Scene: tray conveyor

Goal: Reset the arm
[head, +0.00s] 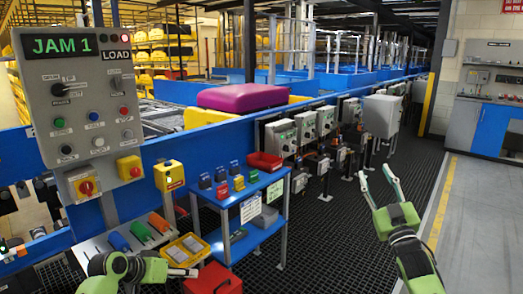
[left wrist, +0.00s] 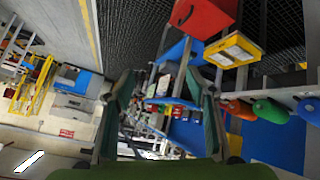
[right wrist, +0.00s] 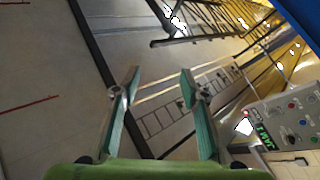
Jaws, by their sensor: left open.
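My right gripper (head: 377,176) is raised at the right of the head view, over the dark grated floor, with its fingers pointing up and away. Its two fingers stand apart with nothing between them, as the right wrist view (right wrist: 158,92) also shows. My left gripper (head: 188,272) is low at the left of the head view, pointing right, below the control panel (head: 85,95) and near the yellow box (head: 186,250). In the left wrist view (left wrist: 166,90) its fingers are apart and empty.
A blue cart (head: 240,207) with small coloured items and a red bin (head: 265,161) stands in the middle. A red box (head: 213,279) is close to my left gripper. A purple tray (head: 243,96) lies on the conveyor behind. The grated floor (head: 325,240) in front is clear.

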